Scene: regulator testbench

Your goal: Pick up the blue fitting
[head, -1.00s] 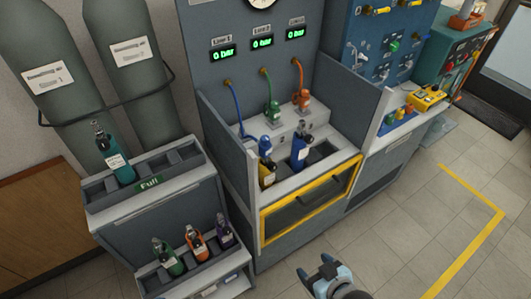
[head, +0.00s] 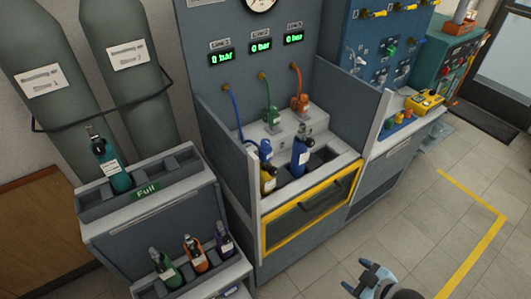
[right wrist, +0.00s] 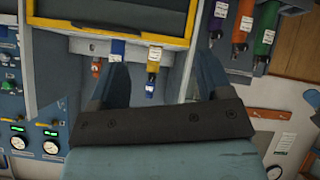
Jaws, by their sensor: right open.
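The blue fitting (head: 265,149) is at the end of the blue hose on the test bench, just above the top of the yellow cylinder (head: 268,180). I cannot tell whether it touches the cylinder. In the right wrist view, which is upside down, a small blue piece (right wrist: 149,91) that seems to be the fitting shows below the yellow cylinder. My right gripper (head: 370,276) is open and empty, low in front of the bench over the floor, well away from the fitting. Its two fingers (right wrist: 160,75) show spread apart in the right wrist view. My left gripper is not in view.
A blue cylinder (head: 301,155) stands beside the yellow one, behind the yellow-framed front panel (head: 312,210). Green (head: 272,117) and orange (head: 302,104) fittings sit behind. Side walls flank the bench. A cylinder rack (head: 92,207) stands left. The floor (head: 420,225) at right is clear.

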